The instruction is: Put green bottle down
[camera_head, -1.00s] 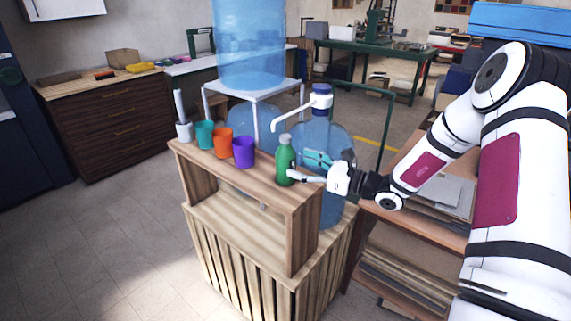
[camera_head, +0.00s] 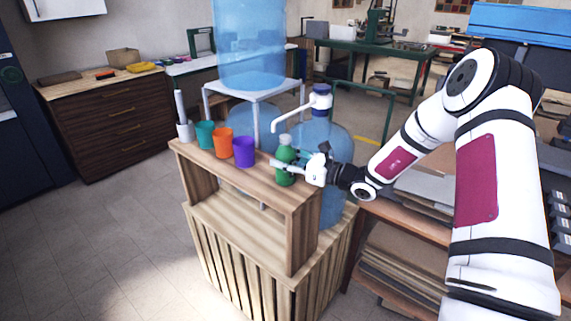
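The green bottle (camera_head: 285,179) stands upright near the right end of the wooden stand's top (camera_head: 262,187). My gripper (camera_head: 288,162) is at the bottle from the right. Its near finger crosses the front of the bottle at mid-height. The far finger is mostly hidden behind the bottle and the hand, so I cannot tell whether the fingers press on it. The bottle's base appears to rest on the wood.
A purple cup (camera_head: 244,152), an orange cup (camera_head: 223,143), a teal cup (camera_head: 205,135) and a grey holder (camera_head: 185,131) line the stand's top to the left. A water jug with a white pump (camera_head: 320,98) stands close behind the bottle.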

